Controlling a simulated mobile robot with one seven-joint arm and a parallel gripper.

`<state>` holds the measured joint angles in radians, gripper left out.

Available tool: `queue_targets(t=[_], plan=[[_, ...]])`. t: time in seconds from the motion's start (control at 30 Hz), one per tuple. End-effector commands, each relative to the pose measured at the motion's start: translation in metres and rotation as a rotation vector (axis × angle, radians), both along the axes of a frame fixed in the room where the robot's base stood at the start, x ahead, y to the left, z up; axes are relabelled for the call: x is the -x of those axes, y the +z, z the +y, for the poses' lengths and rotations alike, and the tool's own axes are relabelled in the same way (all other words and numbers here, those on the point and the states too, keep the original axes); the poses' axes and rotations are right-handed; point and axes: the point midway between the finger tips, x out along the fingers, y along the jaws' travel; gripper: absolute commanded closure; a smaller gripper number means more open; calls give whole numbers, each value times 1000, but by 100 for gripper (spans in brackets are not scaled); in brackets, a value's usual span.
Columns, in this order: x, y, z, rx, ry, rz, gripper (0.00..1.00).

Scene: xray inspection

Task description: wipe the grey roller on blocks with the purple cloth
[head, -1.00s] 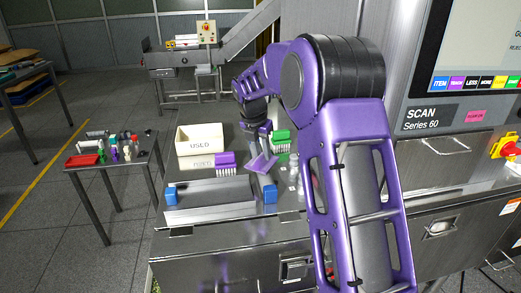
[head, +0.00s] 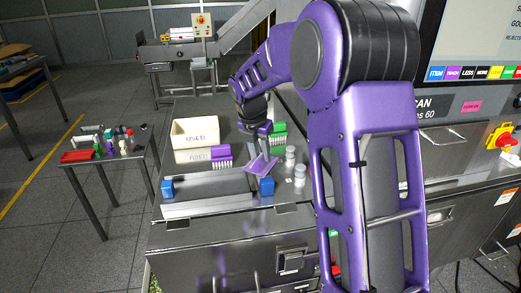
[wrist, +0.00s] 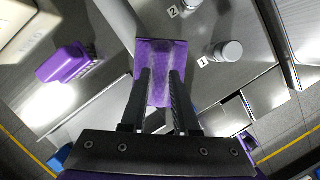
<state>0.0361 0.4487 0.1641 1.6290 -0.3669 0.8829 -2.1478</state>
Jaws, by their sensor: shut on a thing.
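The grey roller (head: 212,193) lies across the near part of the steel table, with a blue block at its left end (head: 167,188) and another at its right end (head: 266,186). My gripper (head: 262,146) is over the right end of the roller, shut on the purple cloth (head: 260,165). The cloth hangs tilted just above or behind the right blue block; I cannot tell if it touches. In the wrist view the cloth (wrist: 160,70) is flat between my fingertips (wrist: 161,85). The roller is not clearly visible there.
A cream USED bin (head: 195,134) and a purple brush (head: 221,156) stand behind the roller. A green brush (head: 279,134) and small numbered canisters (head: 299,172) are behind and to the right. A side table (head: 100,155) at left holds several items.

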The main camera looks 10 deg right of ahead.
Motion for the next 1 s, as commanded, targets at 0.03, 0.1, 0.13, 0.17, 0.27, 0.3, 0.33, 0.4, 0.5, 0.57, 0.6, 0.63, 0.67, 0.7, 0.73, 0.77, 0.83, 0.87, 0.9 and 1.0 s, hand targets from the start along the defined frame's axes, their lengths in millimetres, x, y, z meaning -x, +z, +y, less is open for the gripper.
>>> queue_targets(t=[0.03,0.1,0.13,0.17,0.27,0.3,0.33,0.4,0.5,0.57,0.6,0.63,0.67,0.7,0.73,0.77,0.83,0.87,0.9,1.0], plan=[[2,-1,0,0,-1,11,100],[-1,-1,0,0,-1,11,100],[-3,0,0,0,-1,12,100],[-6,0,0,0,0,12,100],[-15,2,0,0,-1,10,100],[-19,2,0,-1,-1,8,100],[-22,-1,0,-1,-1,8,100],[-28,0,0,-1,-1,7,100],[-34,0,0,0,0,6,100],[-36,0,0,-1,0,6,100],[-37,0,0,0,0,5,100],[-37,0,0,0,0,5,100],[-38,1,0,-1,0,4,100],[-41,1,0,0,0,4,100],[-43,0,0,-1,0,3,100],[-45,0,0,0,0,4,100],[-52,0,0,0,-1,4,100],[-54,-1,0,0,-1,4,100],[-58,-1,0,0,-1,4,100],[-67,-1,0,0,-1,4,100]])
